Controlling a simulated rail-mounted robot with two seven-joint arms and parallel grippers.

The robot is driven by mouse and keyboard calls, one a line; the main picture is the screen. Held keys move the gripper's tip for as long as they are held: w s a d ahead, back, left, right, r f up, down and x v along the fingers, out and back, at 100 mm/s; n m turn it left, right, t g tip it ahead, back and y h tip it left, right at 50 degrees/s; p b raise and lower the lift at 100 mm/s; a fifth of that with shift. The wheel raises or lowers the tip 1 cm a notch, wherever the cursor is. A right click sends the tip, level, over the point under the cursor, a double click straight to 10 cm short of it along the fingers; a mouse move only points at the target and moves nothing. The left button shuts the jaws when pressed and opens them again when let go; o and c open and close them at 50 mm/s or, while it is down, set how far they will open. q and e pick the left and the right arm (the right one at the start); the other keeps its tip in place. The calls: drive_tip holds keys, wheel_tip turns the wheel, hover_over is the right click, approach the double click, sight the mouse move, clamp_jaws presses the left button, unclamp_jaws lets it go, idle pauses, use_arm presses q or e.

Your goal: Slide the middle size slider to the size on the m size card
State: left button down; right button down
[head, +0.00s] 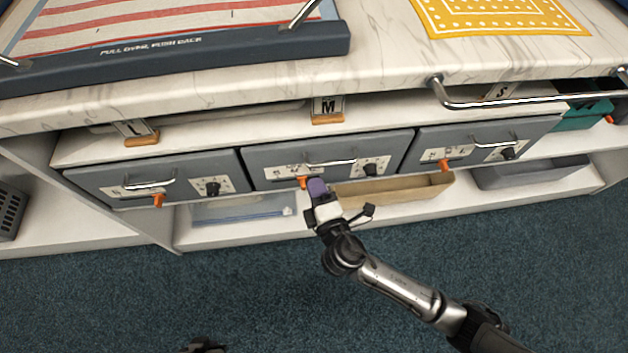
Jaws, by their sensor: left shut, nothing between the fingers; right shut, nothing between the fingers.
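The M size card (328,105) stands in an orange holder on the ledge above the middle drawer. The middle grey unit (262,163) has a marked scale plate (288,174) on its front. Its orange slider knob (303,183) shows near the lower edge, below the plate. My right gripper (317,187) is shut and empty, its purple fingertips just right of this knob. I cannot tell whether they touch it. The gripper hides part of the front's lower edge. A dark part of me shows at the bottom edge; my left gripper's fingers are not visible.
The left unit (90,179) and right unit (540,127) have orange knobs too. L (131,128) and S (497,91) cards stand above them. Bar handles stick out, and a metal rail (500,103) runs along the counter edge. A cardboard tray (400,188) lies below.

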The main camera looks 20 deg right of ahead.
drive_tip(key=shift+w+a, duration=0.1)
drive_tip(key=shift+a, duration=0.35)
drive_tip(key=shift+d, duration=0.15)
drive_tip(key=shift+s+d, duration=0.25)
drive_tip(key=shift+d, duration=0.4)
drive_tip(key=s+a, duration=0.1)
drive_tip(key=s, duration=0.8)
drive_tip(key=shift+s+a+p, duration=0.2)
drive_tip(key=shift+s+p, duration=0.15)
